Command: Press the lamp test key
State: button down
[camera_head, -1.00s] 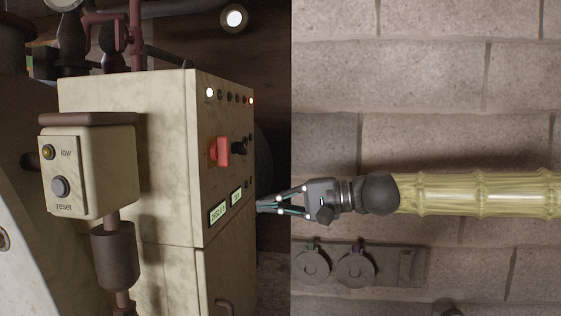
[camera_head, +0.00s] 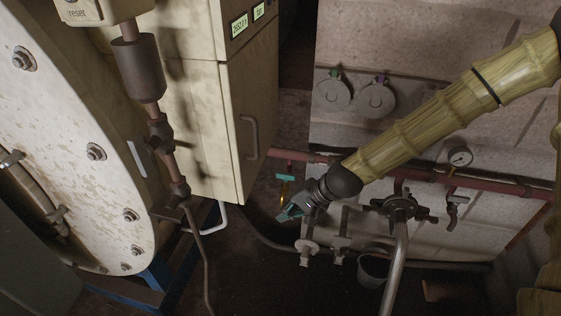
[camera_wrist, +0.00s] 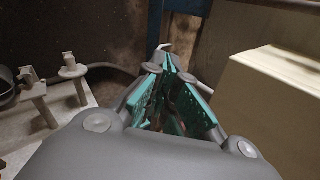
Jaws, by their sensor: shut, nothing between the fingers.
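The lamp test key cannot be made out in either current view. In the head view the beige control cabinet (camera_head: 245,95) stands left of centre. Only the lower part of its panel shows, with two small lit displays (camera_head: 248,19). Its lamps and switches are above the top edge of the picture. My gripper (camera_head: 288,213) is low, right of the cabinet's lower front and below the door handle. It holds nothing. In the wrist view my gripper's teal fingers (camera_wrist: 170,62) are closed together, with a pale beige surface (camera_wrist: 275,100) to their right.
A box marked "reset" (camera_head: 95,10) hangs at top left on a pipe post. A red pipe (camera_head: 440,180) with a gauge (camera_head: 460,157) and valves runs along the right wall. A bucket (camera_head: 373,265) stands on the floor. A large white round vessel (camera_head: 60,130) fills the left.

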jog(key=s+d+f+n+g+h, duration=0.15)
jog(key=s+d+f, duration=0.25)
jog(key=s+f, duration=0.6)
jog(key=s+d+f+n+h, duration=0.1)
jog(key=s+d+f, duration=0.3)
jog(key=s, duration=0.3)
jog(key=s+d+f+n+g+h, duration=0.1)
jog(key=s+d+f+h, duration=0.1)
jog(key=s+d+f, duration=0.2)
jog(key=s+d+f+n+h, duration=0.2)
jog(key=s+d+f, duration=0.2)
jog(key=s, duration=0.6)
notch_tip(320, 180, down, 3)
jog(key=shift+s+d+r, duration=0.15)
jog(key=shift+d+r, duration=0.05)
jog(key=shift+d, duration=0.2)
jog(key=shift+g+h, duration=0.25)
jog(key=shift+s, duration=0.1)
